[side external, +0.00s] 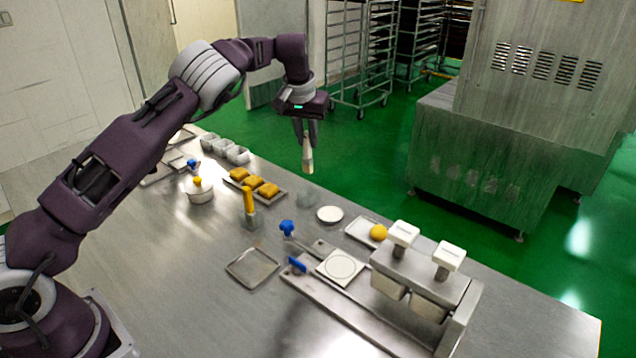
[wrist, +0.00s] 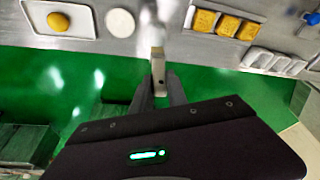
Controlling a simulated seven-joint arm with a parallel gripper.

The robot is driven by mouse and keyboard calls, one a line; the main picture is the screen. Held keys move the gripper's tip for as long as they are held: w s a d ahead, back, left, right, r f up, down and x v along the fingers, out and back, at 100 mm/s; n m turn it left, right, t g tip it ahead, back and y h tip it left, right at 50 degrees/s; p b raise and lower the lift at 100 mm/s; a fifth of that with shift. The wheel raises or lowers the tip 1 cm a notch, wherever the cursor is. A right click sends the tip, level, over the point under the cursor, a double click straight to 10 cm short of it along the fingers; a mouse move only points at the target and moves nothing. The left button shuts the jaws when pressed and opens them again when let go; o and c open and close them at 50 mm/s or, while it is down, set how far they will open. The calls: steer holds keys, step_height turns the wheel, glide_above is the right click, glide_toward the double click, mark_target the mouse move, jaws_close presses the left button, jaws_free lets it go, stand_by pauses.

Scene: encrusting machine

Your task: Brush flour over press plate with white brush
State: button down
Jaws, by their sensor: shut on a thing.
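My gripper (side external: 306,140) is shut on the white brush (side external: 308,160), a pale, slim piece that hangs tip down, well above the table's far edge. In the wrist view the brush (wrist: 158,68) sticks out from between the fingers of my gripper (wrist: 161,90); its far end is blurred. The press plate (side external: 340,268), a white square with a ring mark, lies on the machine's metal base at the front right, well apart from the brush. A white round dish (side external: 330,214) lies nearer to my gripper; whether it holds flour I cannot tell.
A tray (side external: 354,230) with a yellow ball stands behind the plate. The metal press with white knobs (side external: 404,234) is right of it. A tray of yellow blocks (side external: 268,190), a clear cup with a yellow-handled tool (side external: 249,202) and an empty tray (side external: 252,268) stand left.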

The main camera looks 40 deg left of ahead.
steer(key=d+f, duration=0.2)
steer(key=d, duration=0.6)
step_height(320, 180, down, 6)
steer(key=s, duration=0.1)
steer(key=shift+d, duration=0.2)
steer(key=shift+f, duration=0.65)
stand_by(1.3)
step_height(320, 180, up, 7)
stand_by(0.7)
steer(key=shift+r, duration=0.1)
